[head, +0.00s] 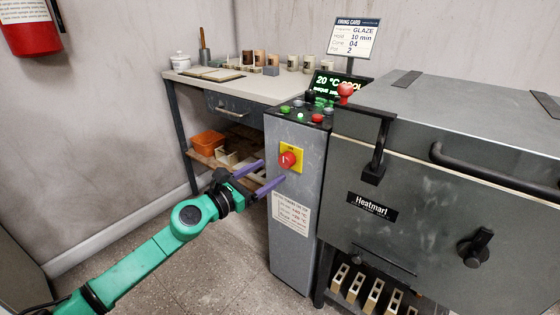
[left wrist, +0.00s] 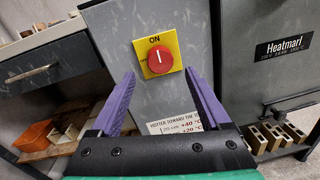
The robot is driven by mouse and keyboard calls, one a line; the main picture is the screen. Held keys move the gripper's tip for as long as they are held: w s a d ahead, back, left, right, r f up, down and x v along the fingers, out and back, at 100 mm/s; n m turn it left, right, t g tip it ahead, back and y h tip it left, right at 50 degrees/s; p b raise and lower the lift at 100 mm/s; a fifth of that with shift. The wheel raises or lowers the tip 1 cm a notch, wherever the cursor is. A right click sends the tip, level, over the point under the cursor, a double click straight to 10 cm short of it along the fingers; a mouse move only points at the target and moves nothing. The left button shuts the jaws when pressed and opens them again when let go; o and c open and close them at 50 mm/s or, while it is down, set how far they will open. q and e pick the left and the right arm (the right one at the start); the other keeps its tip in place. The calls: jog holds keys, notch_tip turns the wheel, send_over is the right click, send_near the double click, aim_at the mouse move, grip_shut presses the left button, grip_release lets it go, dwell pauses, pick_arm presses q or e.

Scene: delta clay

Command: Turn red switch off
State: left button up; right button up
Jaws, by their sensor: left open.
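The red switch (head: 288,160) is a round knob on a yellow plate (head: 299,153) on the front of the grey control column (head: 293,240). In the left wrist view the red switch (left wrist: 159,60) has a white mark standing upright, towards the word ON at the top of the plate; a smaller label at its left is partly hidden. My left gripper (head: 272,172) has purple fingers, is open and empty, and points at the column just short of the switch. In the left wrist view the knob appears between and slightly beyond the fingertips. My right gripper is not in view.
A grey kiln (head: 450,165) with handles stands right of the column. Several coloured buttons and a red-topped lever (head: 345,92) sit above the switch. A workbench (head: 235,88) with pots stands behind, an orange bin (head: 208,143) on its shelf. The floor in front is clear.

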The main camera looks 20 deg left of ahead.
aim_at(283, 163)
pick_arm(q)
jog(key=x, duration=0.5)
jog(key=shift+w+d, duration=0.15)
jog(key=shift+w, duration=0.15)
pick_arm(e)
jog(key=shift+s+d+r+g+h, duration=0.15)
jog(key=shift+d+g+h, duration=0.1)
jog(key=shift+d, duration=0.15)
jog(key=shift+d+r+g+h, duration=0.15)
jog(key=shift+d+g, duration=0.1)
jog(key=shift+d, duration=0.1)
pick_arm(q)
jog(key=shift+c, duration=0.3)
grip_shut()
